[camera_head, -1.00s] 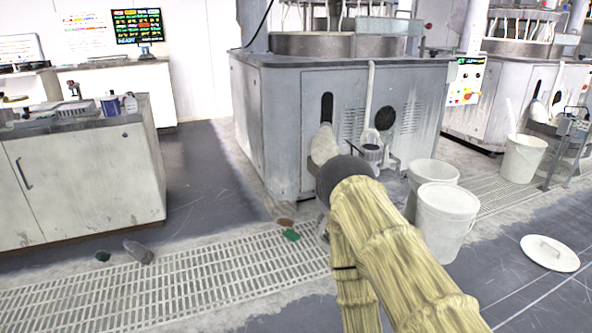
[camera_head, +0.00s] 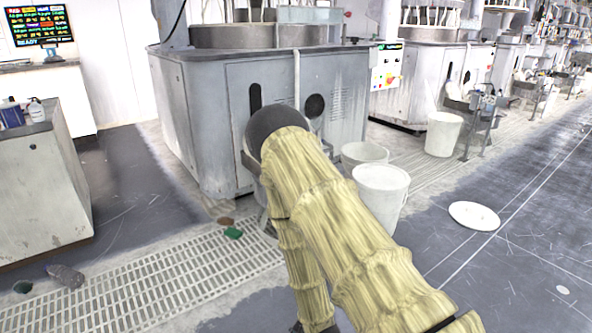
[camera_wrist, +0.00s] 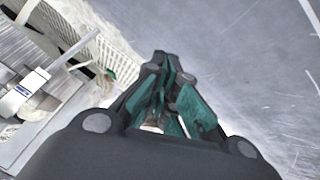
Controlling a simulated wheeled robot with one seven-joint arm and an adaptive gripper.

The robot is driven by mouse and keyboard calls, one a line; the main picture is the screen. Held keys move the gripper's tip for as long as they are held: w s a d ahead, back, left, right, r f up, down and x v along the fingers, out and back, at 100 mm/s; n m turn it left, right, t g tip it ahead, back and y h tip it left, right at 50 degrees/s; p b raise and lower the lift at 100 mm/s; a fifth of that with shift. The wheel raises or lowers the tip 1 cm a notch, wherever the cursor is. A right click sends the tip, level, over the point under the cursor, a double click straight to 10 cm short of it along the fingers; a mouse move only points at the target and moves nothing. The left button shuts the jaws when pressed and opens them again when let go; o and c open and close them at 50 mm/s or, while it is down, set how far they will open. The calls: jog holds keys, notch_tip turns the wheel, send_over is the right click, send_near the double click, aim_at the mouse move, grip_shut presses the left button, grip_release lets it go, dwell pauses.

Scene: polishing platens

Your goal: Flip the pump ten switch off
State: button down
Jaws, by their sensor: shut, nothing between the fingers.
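A control panel (camera_head: 387,67) with coloured buttons, a red one and a yellow patch among them, is on the machine right of the nearest one in the head view. I cannot make out a pump ten switch or its label. My gripper (camera_wrist: 168,88) shows in the wrist view with dark links and green pads; it is shut and empty above the grey floor. In the head view my sleeved arm hides the gripper. The wrist view shows no switch.
The nearest polishing machine (camera_head: 205,110) stands behind my arm. White buckets (camera_head: 381,193) stand right of my arm, and a lid (camera_head: 474,215) lies on the floor. A cabinet (camera_head: 45,190) is at left. A floor grating (camera_head: 150,285) runs in front. Open floor lies right.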

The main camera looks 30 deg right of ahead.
jog(key=w+d+r+n+t+b, duration=0.1)
jog(key=w+d+r+n+t, duration=0.1)
jog(key=w+d+r, duration=0.35)
jog(key=w+d+r+n+t+b, duration=0.1)
jog(key=w+d+r+t, duration=0.15)
jog(key=w, duration=0.55)
jog(key=w+d+r+n+t, duration=0.2)
jog(key=w+d+r+n, duration=0.1)
jog(key=r, duration=0.5)
jog(key=w+d+r+n+t+b, duration=0.1)
jog(key=w+d+r+n+t, duration=0.1)
jog(key=r, duration=0.6)
jog(key=w+d+r+n+t+b, duration=0.1)
jog(key=w+d+r+n+t, duration=0.2)
jog(key=w+r, duration=0.4)
jog(key=shift+w+d+r+n+t+h, duration=0.3)
jog(key=shift+d+r+t, duration=0.35)
jog(key=shift+d, duration=0.55)
jog(key=d+b+x, duration=0.1)
jog(key=b+x, duration=0.2)
jog(key=x, duration=0.3)
jog(key=d+b+x, duration=0.2)
jog(key=b+x, duration=0.1)
jog(key=x, duration=0.3)
jog(key=shift+w+f, duration=0.2)
jog(key=shift+w, duration=0.1)
jog(key=shift+a+r+g+p, duration=0.1)
jog(key=shift+r+g+p, duration=0.1)
jog(key=shift+g+p, duration=0.15)
